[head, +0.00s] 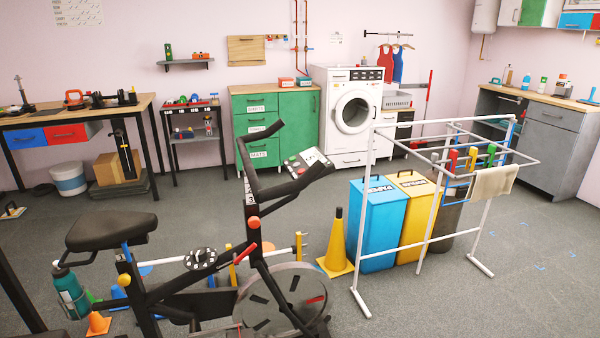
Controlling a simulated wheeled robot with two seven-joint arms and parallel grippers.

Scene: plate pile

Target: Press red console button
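The console (307,163) sits on top of the exercise bike's front post, between the dark handlebars, near the middle of the head view. Its face is tilted and carries a pale label and a few small coloured buttons on its left and lower part. A small red spot shows among them, but it is too small to make out clearly. Neither of my grippers is in view.
The exercise bike (112,230) fills the lower left, with its saddle and flywheel. A white drying rack (430,242), blue bin (378,225) and yellow cone (336,250) stand to its right. Bare grey floor (530,290) lies at the lower right.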

